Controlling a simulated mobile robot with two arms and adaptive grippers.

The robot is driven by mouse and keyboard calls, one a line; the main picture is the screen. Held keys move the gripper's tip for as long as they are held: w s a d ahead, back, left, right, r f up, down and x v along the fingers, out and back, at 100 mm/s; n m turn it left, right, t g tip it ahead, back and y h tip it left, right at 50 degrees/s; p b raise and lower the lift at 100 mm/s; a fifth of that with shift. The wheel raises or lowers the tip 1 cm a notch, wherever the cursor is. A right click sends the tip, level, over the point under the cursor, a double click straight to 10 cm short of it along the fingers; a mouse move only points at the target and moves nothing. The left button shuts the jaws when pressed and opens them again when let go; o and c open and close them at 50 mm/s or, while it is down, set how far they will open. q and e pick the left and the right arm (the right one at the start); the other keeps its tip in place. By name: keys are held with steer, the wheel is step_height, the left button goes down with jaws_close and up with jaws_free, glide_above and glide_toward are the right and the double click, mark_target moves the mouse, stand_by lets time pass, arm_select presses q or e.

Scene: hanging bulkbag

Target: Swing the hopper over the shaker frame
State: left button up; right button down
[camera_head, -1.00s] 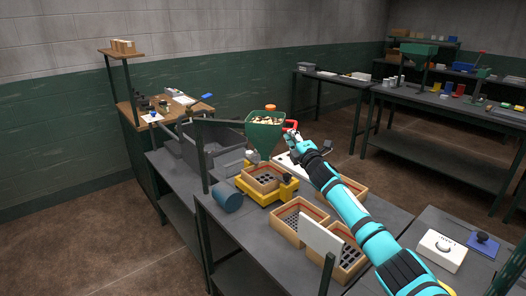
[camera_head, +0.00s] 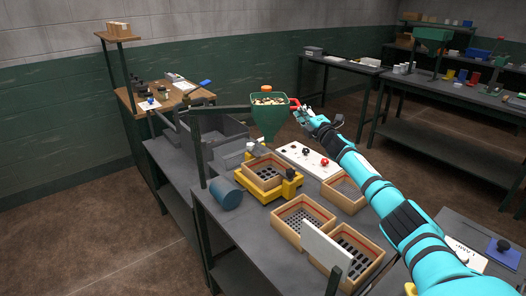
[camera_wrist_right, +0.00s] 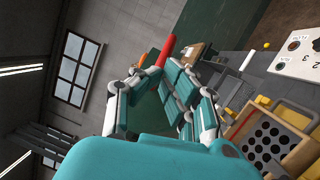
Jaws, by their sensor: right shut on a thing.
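The green hopper (camera_head: 268,118), filled with small pale and brown pieces, hangs upright from a dark swing arm (camera_head: 222,108). In the head view its narrow lower end appears just above and behind the yellow shaker frame (camera_head: 289,189), which carries a wooden sieve box (camera_head: 251,180). I cannot tell whether it is directly above the box. My right gripper (camera_head: 300,109) is at the hopper's right side, shut on its red handle (camera_head: 293,103). The wrist view shows the fingers (camera_wrist_right: 160,72) around the red handle (camera_wrist_right: 168,47). My left gripper is not in view.
Wooden sieve boxes (camera_head: 276,221) and an upright white board (camera_head: 326,246) stand in front on the bench. A blue cylinder (camera_head: 222,193) sits to the left, near the swing arm's post (camera_head: 197,150).

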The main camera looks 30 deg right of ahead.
steer(key=s, duration=0.7)
steer(key=shift+s+a+f, duration=0.2)
steer(key=shift+a+f, duration=0.05)
steer(key=shift+f, duration=0.2)
stand_by(0.6)
